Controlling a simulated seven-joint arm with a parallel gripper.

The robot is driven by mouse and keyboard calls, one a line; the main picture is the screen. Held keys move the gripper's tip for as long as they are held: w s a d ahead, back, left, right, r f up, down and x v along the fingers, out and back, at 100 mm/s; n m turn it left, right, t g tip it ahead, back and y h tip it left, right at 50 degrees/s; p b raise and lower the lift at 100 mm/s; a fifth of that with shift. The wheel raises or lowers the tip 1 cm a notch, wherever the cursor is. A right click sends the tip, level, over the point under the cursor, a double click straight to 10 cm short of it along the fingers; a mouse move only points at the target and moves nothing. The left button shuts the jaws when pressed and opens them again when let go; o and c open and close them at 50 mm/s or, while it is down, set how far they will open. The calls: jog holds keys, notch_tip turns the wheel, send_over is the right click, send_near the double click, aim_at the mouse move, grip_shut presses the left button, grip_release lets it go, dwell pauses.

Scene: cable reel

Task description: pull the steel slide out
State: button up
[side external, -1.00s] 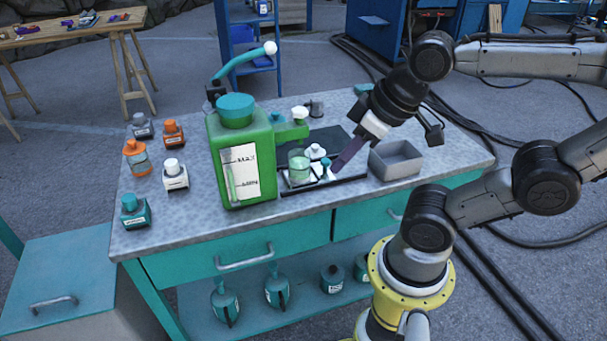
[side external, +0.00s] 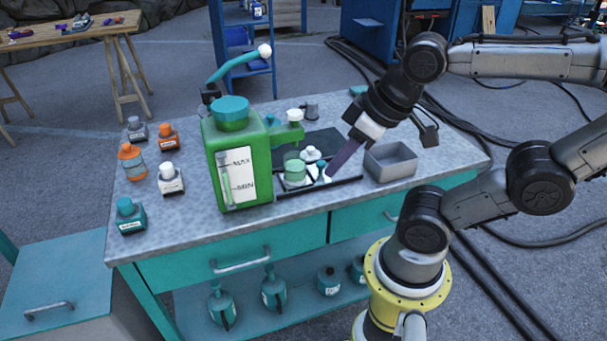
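The fingertips are at the right part of the frame, beside a small teal-and-white piece (side external: 322,171). The fingers overlap from this side, so their gap and any contact are hidden.
An open grey metal bin (side external: 390,160) stands right of the frame, close to my gripper. Bare bench top (side external: 185,215) shows at the front left.

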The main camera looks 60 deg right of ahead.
jog(key=o, duration=0.7)
notch_tip(320, 180, up, 5)
jog(key=shift+w+r, duration=0.1)
jog(key=shift+o, duration=0.2)
jog(key=w+d+r+m+g, duration=0.1)
jog(key=w+d+r+m, duration=0.1)
jog(key=w+d+m, duration=0.2)
jog(key=shift+w+d+g+h, duration=0.4)
jog(key=shift+w+d, duration=0.2)
jog(key=shift+w, duration=0.05)
jog(key=m+g, duration=0.4)
jog(key=m, duration=0.5)
send_over(321, 162)
notch_tip(321, 162, down, 11)
jog(key=shift+y, duration=0.4)
notch_tip(321, 162, down, 14)
jog(key=shift+a, duration=0.1)
grip_shut()
jog(key=shift+r, duration=0.1)
